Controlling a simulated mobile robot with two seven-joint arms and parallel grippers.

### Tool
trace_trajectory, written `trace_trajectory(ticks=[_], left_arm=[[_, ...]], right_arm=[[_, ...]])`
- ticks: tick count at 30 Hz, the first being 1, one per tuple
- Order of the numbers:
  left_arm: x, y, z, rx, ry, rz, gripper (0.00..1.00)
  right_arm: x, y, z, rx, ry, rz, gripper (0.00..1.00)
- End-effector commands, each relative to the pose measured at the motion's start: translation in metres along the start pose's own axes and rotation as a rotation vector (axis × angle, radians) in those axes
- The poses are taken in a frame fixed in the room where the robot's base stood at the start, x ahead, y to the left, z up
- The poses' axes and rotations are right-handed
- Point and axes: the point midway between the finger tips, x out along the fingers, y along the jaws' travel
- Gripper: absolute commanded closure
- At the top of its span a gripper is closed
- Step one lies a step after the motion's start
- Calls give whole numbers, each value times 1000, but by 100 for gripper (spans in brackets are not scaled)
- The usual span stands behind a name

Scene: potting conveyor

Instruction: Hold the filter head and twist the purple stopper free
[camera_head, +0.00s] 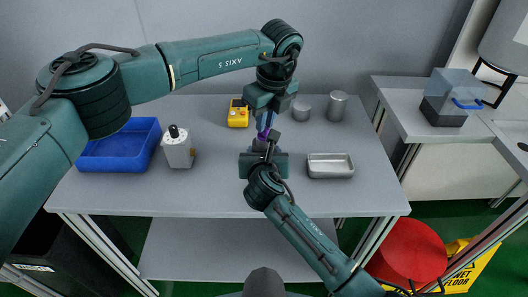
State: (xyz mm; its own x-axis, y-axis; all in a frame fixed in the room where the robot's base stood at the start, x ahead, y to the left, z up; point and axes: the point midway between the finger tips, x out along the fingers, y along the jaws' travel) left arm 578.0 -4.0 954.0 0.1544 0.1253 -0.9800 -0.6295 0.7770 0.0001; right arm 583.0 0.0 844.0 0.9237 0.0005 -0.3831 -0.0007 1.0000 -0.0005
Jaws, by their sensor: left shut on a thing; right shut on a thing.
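The purple stopper (265,121) shows as a small purple-blue piece between my two grippers, above the middle of the grey table. My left gripper (267,112) reaches down from above and is shut at the stopper. My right gripper (264,146) comes from the front, just below it, and is shut around the filter head, which its fingers mostly hide. The two grippers are close together, one above the other. I cannot tell whether the stopper and the filter head are still joined.
On the grey table (225,196) are a blue tray (112,164), a white container with a black knob (178,150), a yellow device (238,116), metal cups (337,106) and a metal tray (330,173). A clear box (453,96) stands on the right-hand table. The table's front strip is clear.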

Motion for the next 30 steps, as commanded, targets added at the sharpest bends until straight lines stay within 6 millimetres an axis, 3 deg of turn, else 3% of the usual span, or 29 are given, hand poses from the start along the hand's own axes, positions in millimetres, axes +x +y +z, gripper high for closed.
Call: trace_trajectory(ticks=[9, 16, 22, 30], left_arm=[[0, -2, 0, -204, 0, 41, 100], [0, -2, 0, -218, 0, 44, 100], [0, -3, 1, -401, 0, 81, 100], [0, -3, 0, -431, 0, 87, 100]], right_arm=[[0, 0, 0, 0, 1, 0, 79], [0, 0, 0, 0, 1, 0, 79], [0, 0, 0, 0, 1, 0, 79], [0, 0, 0, 0, 1, 0, 79]])
